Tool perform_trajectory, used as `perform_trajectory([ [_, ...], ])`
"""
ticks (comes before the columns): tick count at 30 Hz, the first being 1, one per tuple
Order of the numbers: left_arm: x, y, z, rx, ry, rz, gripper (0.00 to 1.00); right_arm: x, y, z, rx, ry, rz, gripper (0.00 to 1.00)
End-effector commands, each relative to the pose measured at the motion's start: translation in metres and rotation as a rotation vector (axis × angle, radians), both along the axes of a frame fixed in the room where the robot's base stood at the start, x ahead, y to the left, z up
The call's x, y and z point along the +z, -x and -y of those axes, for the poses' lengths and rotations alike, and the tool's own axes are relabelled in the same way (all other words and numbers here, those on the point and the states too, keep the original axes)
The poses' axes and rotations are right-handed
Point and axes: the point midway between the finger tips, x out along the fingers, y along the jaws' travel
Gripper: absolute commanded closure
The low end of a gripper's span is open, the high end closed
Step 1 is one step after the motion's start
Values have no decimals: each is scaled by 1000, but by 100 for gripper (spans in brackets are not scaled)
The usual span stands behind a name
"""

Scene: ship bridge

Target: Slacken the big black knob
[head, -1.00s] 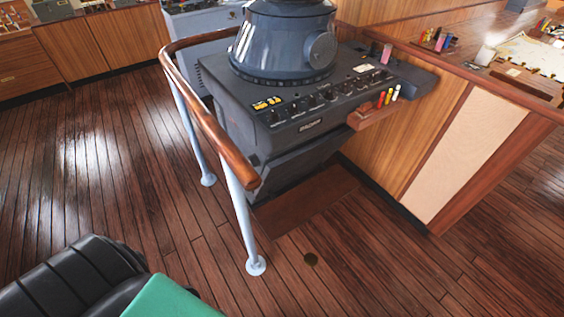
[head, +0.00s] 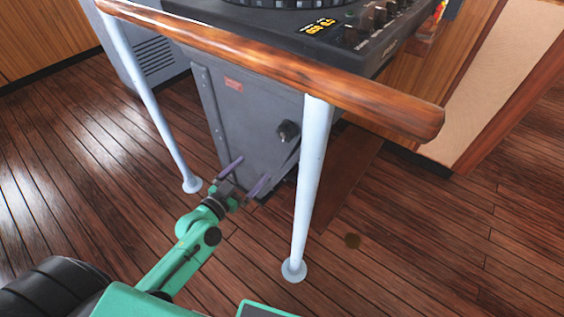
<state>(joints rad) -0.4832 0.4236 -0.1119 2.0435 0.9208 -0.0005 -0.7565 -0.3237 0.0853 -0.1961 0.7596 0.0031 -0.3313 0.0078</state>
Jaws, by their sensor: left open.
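The big black knob (head: 288,131) sits on the side panel of the grey console (head: 235,110), near its right edge, just left of the white rail post. My left gripper (head: 244,174) is open, with its two purple fingers spread in front of the lower part of the panel. It is below and to the left of the knob, apart from it, with nothing between the fingers. My right gripper is not in view.
A wooden handrail (head: 270,62) crosses above the knob, on white posts; one post (head: 310,180) stands close right of the knob, another (head: 150,105) to the left. Small knobs (head: 378,16) line the console top. The plank floor in front is clear.

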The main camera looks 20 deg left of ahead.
Motion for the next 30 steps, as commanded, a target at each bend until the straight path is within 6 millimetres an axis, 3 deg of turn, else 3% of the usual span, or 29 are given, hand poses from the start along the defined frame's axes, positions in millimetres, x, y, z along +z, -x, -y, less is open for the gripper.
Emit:
perform_trajectory([
  [1,4,-1,7,-14,9,44,0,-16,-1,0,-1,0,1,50],
  [4,24,-5,13,-23,17,82,0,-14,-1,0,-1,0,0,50],
  [8,30,-23,18,-21,22,84,0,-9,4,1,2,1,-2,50],
  [21,27,-127,51,-22,21,80,0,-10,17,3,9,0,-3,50],
  [30,26,-141,56,-24,18,77,0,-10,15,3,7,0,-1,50],
])
